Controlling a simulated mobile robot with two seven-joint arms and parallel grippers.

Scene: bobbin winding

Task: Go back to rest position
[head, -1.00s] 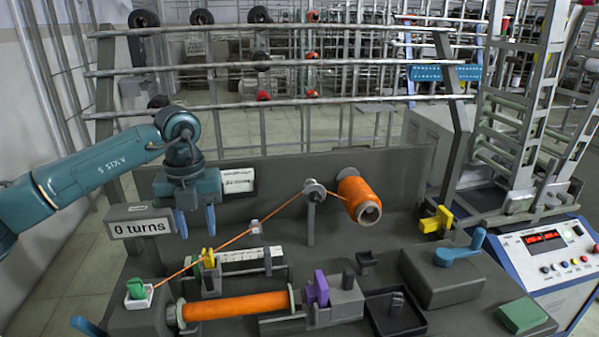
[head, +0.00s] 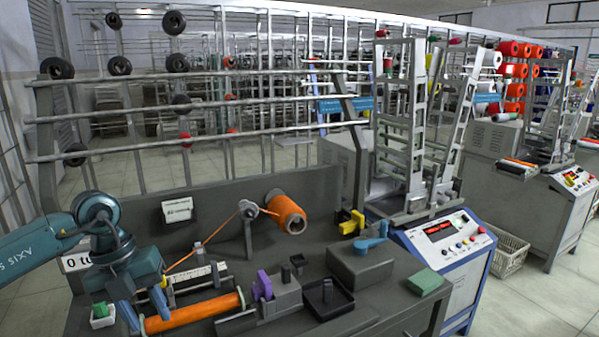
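My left gripper (head: 143,308) is in the lower left of the head view, fingers pointing down and apart, with nothing seen between them. It hangs near the left end of the orange-wound bobbin (head: 190,314); whether it touches anything there I cannot tell. My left arm comes in from the left edge and hides most of the turns sign (head: 75,263). An orange thread runs from the orange spool (head: 286,212) over a guide post (head: 248,228) down toward a yellow clip (head: 164,281), partly hidden by the gripper. My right gripper is not in view.
A green piece in a white holder (head: 101,314) is just left of the gripper. A purple lever (head: 262,286), a dark tray (head: 327,301), a grey box with blue crank (head: 360,262) and a green block (head: 424,282) stand rightward. A control console (head: 440,233) is beyond.

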